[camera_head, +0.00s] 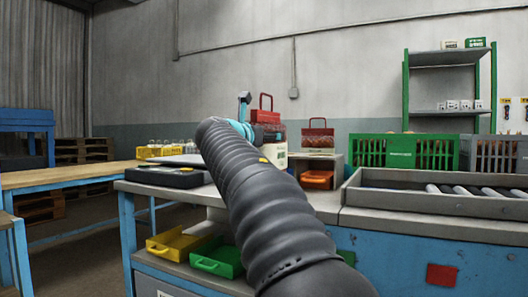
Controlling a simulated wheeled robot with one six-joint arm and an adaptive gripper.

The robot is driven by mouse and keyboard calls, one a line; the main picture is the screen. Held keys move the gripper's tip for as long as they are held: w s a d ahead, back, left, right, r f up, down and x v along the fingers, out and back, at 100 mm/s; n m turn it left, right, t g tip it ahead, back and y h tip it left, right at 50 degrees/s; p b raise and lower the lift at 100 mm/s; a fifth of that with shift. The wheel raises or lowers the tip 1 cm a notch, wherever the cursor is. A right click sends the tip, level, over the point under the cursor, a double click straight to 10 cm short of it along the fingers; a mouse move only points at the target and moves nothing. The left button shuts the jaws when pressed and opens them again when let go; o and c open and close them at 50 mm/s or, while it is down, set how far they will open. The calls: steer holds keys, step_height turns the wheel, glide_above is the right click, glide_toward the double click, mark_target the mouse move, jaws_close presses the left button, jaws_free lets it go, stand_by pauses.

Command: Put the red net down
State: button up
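A red net (266,117) with an upright loop handle shows just right of the end of my arm. Its lower part is partly hidden, and I cannot tell whether it hangs or rests on something. A second, similar red net (318,135) with a handle stands further right on a grey-brown box-like stand (337,165). My gripper (250,129) is at the far end of my dark ribbed arm, beside the first red net. Its fingers are mostly hidden by the arm, so I cannot tell whether it grips that net.
A black scale-like device (168,176) lies on the grey bench at left. A roller conveyor (440,190) fills the right side, with a green crate (385,151) behind it. Yellow (180,243) and green (216,260) trays lie below.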

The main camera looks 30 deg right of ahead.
mark_target(264, 148)
steer(key=shift+f+b, duration=0.75)
steer(key=shift+f, duration=1)
steer(key=o, duration=1.6)
steer(key=shift+f, duration=0.1)
steer(key=shift+r, duration=0.2)
steer(key=v, duration=1.2)
steer(key=shift+s+f, duration=0.1)
